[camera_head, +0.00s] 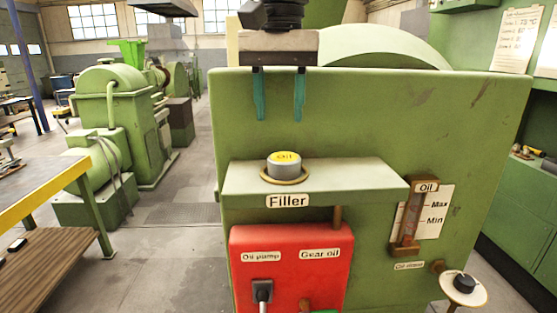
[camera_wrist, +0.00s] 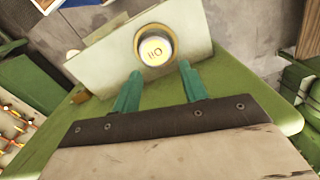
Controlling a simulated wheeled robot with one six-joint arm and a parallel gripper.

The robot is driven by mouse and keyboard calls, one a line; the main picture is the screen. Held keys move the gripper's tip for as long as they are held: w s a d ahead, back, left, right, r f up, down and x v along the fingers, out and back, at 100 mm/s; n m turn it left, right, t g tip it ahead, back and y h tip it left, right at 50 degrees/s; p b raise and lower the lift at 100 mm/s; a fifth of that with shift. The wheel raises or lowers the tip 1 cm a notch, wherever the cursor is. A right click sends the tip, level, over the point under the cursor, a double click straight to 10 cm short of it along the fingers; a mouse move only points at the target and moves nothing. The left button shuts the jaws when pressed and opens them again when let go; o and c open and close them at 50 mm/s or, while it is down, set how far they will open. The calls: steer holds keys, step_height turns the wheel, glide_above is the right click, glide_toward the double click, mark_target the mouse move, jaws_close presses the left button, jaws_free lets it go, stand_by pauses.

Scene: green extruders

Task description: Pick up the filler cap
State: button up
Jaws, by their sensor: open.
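The filler cap (camera_head: 284,165) is a short grey cylinder with a yellow top marked "Oil". It sits upright in a brass ring on the green shelf (camera_head: 370,182) labelled "Filler". In the wrist view the cap (camera_wrist: 155,50) shows from above, upside down, just beyond my fingertips. My gripper (camera_head: 279,118) has two teal fingers pointing down, spread apart with nothing between them. It is above the cap in the head view, in front of the green panel. The fingers also show in the wrist view (camera_wrist: 160,70), apart from the cap.
A red box (camera_head: 290,260) labelled "Oil pump" and "Gear oil" is below the shelf. An oil level gauge (camera_head: 413,220) stands right of it, and a round drain part (camera_head: 463,288) is at lower right. The green panel (camera_head: 370,110) rises behind the shelf. The shelf around the cap is clear.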

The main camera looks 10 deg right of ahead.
mark_target(285, 156)
steer(key=o, duration=0.5)
steer(key=shift+d, duration=0.25)
steer(key=shift+o, duration=0.4)
steer(key=shift+a, duration=0.2)
steer(key=f, duration=0.7)
steer(key=shift+d+f, duration=0.35)
steer(key=shift+d, duration=0.05)
steer(key=c, duration=1.2)
